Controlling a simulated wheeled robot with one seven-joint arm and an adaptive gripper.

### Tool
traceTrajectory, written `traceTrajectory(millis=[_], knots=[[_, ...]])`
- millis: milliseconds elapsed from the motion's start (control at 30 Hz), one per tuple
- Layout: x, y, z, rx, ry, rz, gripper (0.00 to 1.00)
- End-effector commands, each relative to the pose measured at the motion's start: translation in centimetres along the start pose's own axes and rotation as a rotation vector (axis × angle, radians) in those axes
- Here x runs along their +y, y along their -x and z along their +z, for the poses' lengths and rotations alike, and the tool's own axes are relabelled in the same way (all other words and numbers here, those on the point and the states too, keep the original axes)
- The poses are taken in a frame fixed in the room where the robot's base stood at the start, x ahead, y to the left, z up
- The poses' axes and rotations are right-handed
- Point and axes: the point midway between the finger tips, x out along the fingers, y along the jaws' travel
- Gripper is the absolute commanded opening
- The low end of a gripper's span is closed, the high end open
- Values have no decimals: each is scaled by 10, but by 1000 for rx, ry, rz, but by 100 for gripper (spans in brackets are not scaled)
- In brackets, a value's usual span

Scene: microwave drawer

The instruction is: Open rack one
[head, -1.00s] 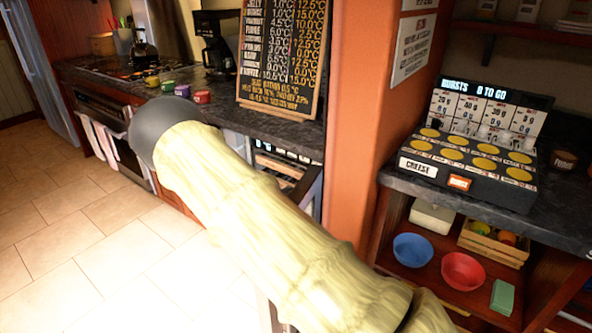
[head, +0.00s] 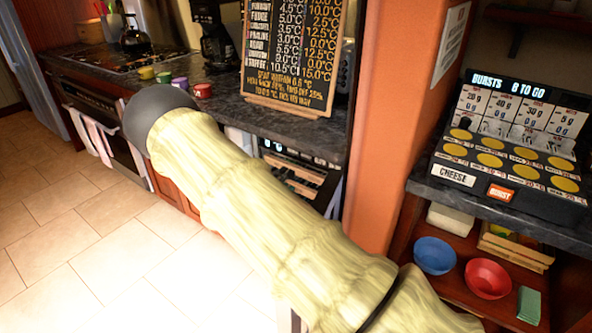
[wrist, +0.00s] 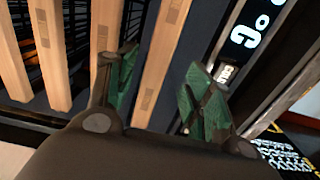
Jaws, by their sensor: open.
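The racks have pale wooden slat fronts and sit in an open-fronted cooler (head: 300,188) under the dark counter, partly hidden by my arm in the head view. In the wrist view several slats run up the picture. The rightmost slat (wrist: 163,62), closest to the lit display panel, lies between my fingers as seen. My gripper (wrist: 160,72) is open, with green pads. Its left finger is over the gap left of that slat, its right finger over the dark strip on the other side. I cannot tell whether either touches. My gripper is hidden in the head view.
The display panel (wrist: 248,35) is close right of my fingers. A chalkboard (head: 293,55) stands on the counter above the cooler. An orange pillar (head: 405,110) and a shelf with bowls (head: 434,255) are to the right. Tiled floor is clear at left.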

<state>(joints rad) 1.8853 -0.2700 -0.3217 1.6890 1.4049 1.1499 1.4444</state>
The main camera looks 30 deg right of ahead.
Motion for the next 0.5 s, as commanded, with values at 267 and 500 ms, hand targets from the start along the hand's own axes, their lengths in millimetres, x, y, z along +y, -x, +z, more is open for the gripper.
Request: traceTrajectory(millis=[267, 500], knots=[[0, -45, 0, 0, 1, 0, 52], [0, -69, 1, -1, 1, 0, 52]])
